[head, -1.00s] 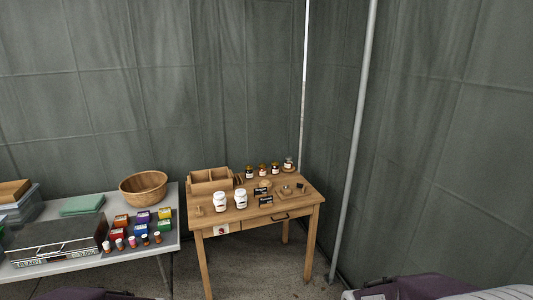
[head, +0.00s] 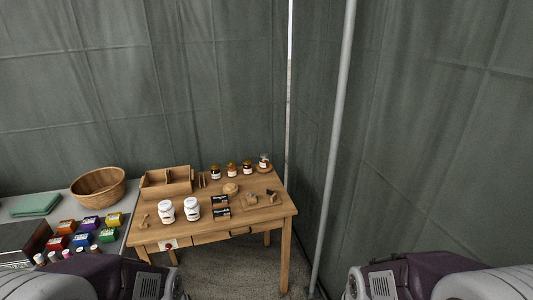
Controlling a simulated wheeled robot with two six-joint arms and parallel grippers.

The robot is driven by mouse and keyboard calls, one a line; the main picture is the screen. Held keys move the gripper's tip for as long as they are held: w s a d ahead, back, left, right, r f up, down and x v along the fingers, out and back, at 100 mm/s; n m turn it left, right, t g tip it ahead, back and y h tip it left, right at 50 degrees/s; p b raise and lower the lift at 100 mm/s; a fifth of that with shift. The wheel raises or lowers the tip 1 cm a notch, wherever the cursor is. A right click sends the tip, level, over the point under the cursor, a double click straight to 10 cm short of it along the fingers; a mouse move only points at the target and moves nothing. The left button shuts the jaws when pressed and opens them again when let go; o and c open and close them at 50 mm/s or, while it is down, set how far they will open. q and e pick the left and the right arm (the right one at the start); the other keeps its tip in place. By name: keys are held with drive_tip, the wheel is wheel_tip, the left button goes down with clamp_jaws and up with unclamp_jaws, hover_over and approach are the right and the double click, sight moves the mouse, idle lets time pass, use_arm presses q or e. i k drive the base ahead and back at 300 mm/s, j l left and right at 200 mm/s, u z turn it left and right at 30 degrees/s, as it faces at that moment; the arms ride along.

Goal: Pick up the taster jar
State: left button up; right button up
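Several small dark jars stand in a row along the back of the wooden table (head: 240,208). The one at the right end (head: 264,161) stands a little higher, on a round wooden piece, and has a pale label. The others, with gold or orange lids, stand to its left: a left jar (head: 215,172), a middle jar (head: 231,170) and another jar (head: 247,168). The labels are too small to read, so I cannot tell for sure which is the taster jar. Parts of my arms show at the bottom edge, far from the jars; neither gripper is in view.
Two white jars (head: 192,208) stand at the table's front, beside small black signs (head: 221,213). A wooden divided box (head: 166,182) is at the back left. A pole (head: 333,150) rises right of the table.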

sight(264, 162)
drive_tip(key=i+l+u, duration=0.15)
drive_tip(key=i, duration=0.4)
drive_tip(key=i+l+u, duration=0.1)
drive_tip(key=i, duration=0.45)
drive_tip(key=i+l+u, duration=0.15)
drive_tip(key=i, duration=0.35)
drive_tip(key=i+l+u, duration=0.1)
drive_tip(key=i+l, duration=0.3)
drive_tip(key=i, duration=0.1)
